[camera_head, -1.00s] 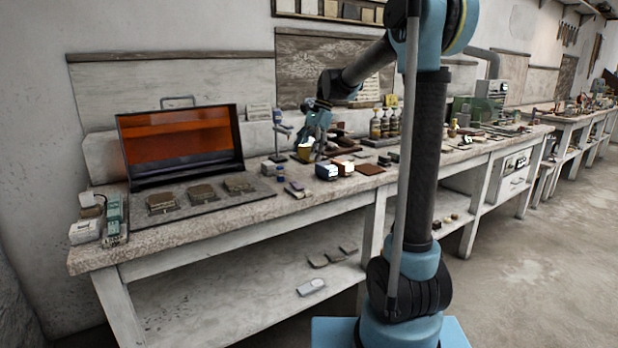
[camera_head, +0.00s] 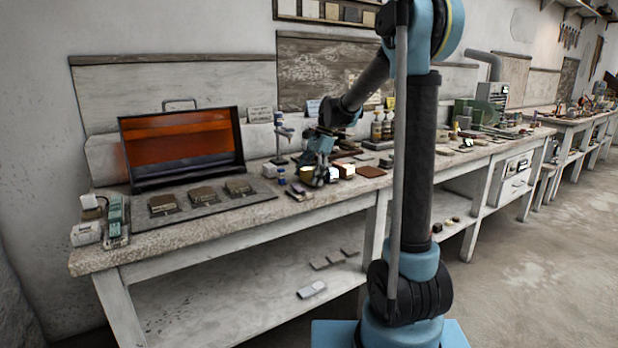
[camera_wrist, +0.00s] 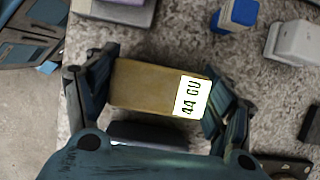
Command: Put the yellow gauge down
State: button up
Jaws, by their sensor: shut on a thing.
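The yellow gauge (camera_wrist: 143,87) is a small mustard-yellow block with a white label reading "44 GU" at its right end in the wrist view. My gripper (camera_wrist: 161,95) is shut on it, one finger at each end. In the head view my gripper (camera_head: 316,176) is low over the stone bench top (camera_head: 250,207), and a bit of the yellow gauge (camera_head: 306,174) shows beside the fingers. I cannot tell whether the gauge touches the bench.
In the wrist view a blue-topped block (camera_wrist: 238,13) and a white device (camera_wrist: 292,42) stand beyond the gauge, and a purple-grey block (camera_wrist: 120,9) lies at the top. An orange-lined case (camera_head: 182,143) stands left.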

jog(key=o, duration=0.9)
jog(key=shift+o, duration=0.2)
jog(key=v, duration=1.2)
jog(key=s+d+f+n+t+h, duration=0.1)
jog(key=s+d+f+n, duration=0.3)
jog(key=s, duration=0.5)
jog(key=s+d+f+n+t+h, duration=0.1)
jog(key=s+d+f+t, duration=0.1)
jog(key=s+d, duration=0.55)
jog(key=s+d+f+n+t+h, duration=0.1)
jog(key=s+d+f+n, duration=0.2)
jog(key=s+f, duration=0.5)
jog(key=s+d+f+n, duration=0.3)
jog(key=s+f, duration=0.5)
jog(key=s, duration=0.2)
jog(key=shift+d+f+t+h, duration=0.15)
jog(key=shift+f+t+h, duration=0.1)
jog(key=shift+t+h, duration=0.15)
